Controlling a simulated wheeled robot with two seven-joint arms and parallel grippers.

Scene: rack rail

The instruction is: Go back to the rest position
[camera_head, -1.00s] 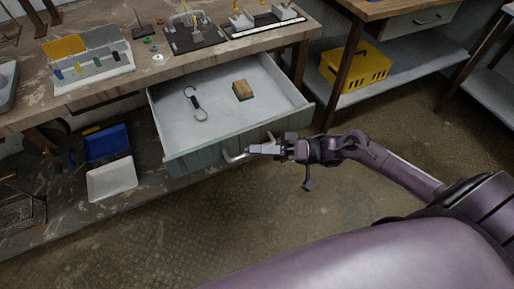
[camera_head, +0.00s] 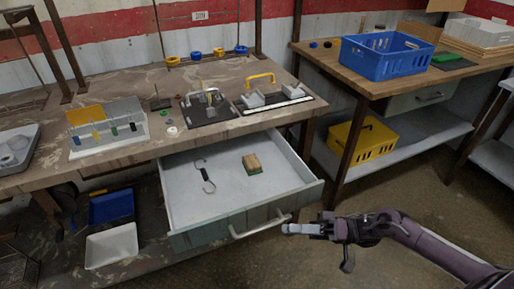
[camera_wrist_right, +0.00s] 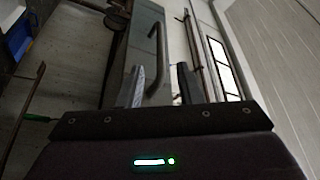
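My right gripper (camera_head: 287,229) is just in front of the open drawer, close to the right end of its metal handle (camera_head: 262,226). In the right wrist view my right gripper (camera_wrist_right: 161,85) has its two fingers apart with nothing held between them. The handle (camera_wrist_right: 155,58) shows there beyond the fingertips, apart from them. The drawer (camera_head: 215,238) is pulled out under the workbench. Inside it lie a dark hooked tool (camera_head: 205,178) and a wooden block with a green underside (camera_head: 252,163). My left gripper is not in view.
The workbench (camera_head: 45,165) carries a grey bin rack (camera_head: 110,128) and fixtures on dark plates (camera_head: 208,108). A second table at right holds a blue crate (camera_head: 385,58); a yellow crate (camera_head: 358,145) sits on its lower shelf. The floor before the drawer looks clear.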

